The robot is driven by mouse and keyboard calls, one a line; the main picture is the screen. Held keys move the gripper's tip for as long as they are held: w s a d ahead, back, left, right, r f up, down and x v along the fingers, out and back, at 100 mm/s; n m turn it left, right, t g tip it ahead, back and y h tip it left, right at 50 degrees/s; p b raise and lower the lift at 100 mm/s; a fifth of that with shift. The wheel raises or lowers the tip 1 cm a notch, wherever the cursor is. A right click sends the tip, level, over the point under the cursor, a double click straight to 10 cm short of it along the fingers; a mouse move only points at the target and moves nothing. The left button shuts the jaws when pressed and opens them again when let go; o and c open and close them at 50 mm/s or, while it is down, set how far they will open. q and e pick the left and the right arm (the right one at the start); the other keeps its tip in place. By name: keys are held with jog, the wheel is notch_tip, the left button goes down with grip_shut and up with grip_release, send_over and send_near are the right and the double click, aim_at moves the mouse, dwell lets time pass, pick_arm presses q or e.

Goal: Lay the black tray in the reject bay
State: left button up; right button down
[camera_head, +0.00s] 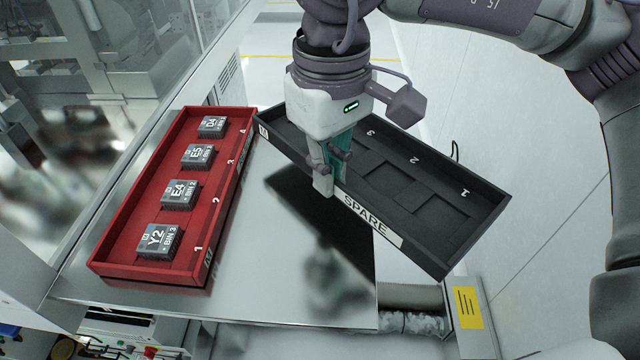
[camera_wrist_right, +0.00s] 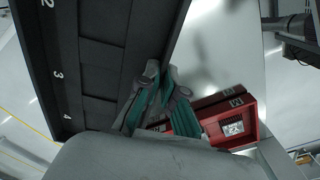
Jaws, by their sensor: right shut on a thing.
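The black tray (camera_head: 440,200) is marked SPARE on its long side wall and has empty numbered pockets. My right gripper (camera_head: 328,185) is shut on its near long wall, left of the SPARE label. The tray is held above the shiny metal surface, turned at an angle, its right end past the surface's edge. In the right wrist view the tray (camera_wrist_right: 100,60) fills the left, with the gripper (camera_wrist_right: 160,95) at its wall. No marking that names the reject bay can be read. My left gripper is not in view.
A red tray (camera_head: 105,265) with several labelled chips stands on the left of the metal surface (camera_head: 230,295). It also shows in the right wrist view (camera_wrist_right: 262,108). The surface is bare between the red tray and its right edge. A yellow label (camera_head: 467,307) is below right.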

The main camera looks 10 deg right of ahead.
aim_at(323, 216)
jog(key=shift+w+a+f, duration=0.2)
jog(key=shift+a+f, duration=0.05)
jog(key=shift+a, duration=0.05)
jog(key=shift+f, duration=0.25)
notch_tip(323, 216, down, 3)
jog(key=shift+s+f+p, duration=0.1)
jog(key=shift+p, duration=0.55)
jog(key=shift+f, duration=0.2)
jog(key=shift+f+b, duration=0.25)
jog(key=shift+b, duration=0.05)
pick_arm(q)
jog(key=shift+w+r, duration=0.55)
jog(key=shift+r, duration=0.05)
pick_arm(e)
jog(key=c, duration=1.3)
grip_release()
jog(key=shift+r, duration=0.1)
